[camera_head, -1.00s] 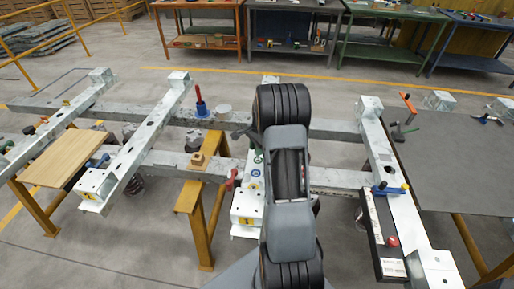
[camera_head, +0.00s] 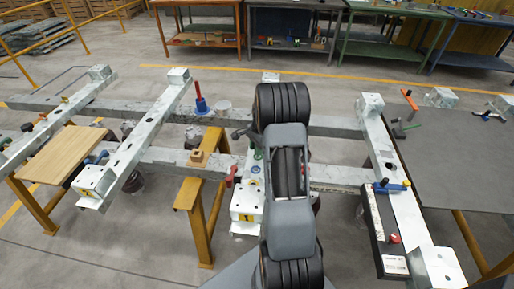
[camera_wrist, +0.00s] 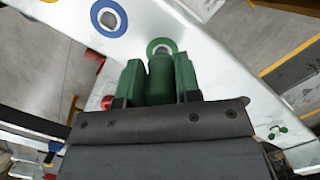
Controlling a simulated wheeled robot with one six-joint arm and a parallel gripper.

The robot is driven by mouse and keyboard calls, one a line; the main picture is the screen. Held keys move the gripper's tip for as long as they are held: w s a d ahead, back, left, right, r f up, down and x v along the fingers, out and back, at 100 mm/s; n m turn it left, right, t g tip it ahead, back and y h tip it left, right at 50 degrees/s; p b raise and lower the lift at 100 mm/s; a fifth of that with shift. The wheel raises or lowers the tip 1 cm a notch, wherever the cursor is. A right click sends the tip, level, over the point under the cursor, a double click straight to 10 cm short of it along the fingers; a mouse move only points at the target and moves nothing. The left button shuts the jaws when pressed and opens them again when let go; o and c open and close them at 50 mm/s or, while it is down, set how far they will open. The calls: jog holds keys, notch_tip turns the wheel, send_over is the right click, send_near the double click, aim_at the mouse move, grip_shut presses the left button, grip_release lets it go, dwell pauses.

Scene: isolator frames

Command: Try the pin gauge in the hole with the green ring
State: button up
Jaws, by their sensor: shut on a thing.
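In the wrist view my gripper (camera_wrist: 159,82) has two green finger pads shut on the pin gauge (camera_wrist: 160,80), a dark green cylinder between them. The green ring (camera_wrist: 153,45) lies on the white beam just beyond the gauge's far end, around a grey hole. The gauge overlaps the ring's near edge in the picture. I cannot tell whether its pin is touching or in the hole.
A blue ring (camera_wrist: 109,32) is left of the green one, with part of a yellow ring (camera_wrist: 49,1) farther left. A red clamp (camera_head: 231,176) stands beside the white beam (camera_head: 247,196). A blue post with a red top (camera_head: 200,98) stands on the frame behind.

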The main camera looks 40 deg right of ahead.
jog(key=shift+f+b, duration=0.8)
jog(key=shift+f, duration=0.55)
dwell(0.4)
jog(key=shift+r, duration=0.15)
dwell(0.4)
jog(key=shift+r+p, duration=2.7)
jog(key=shift+r, duration=0.95)
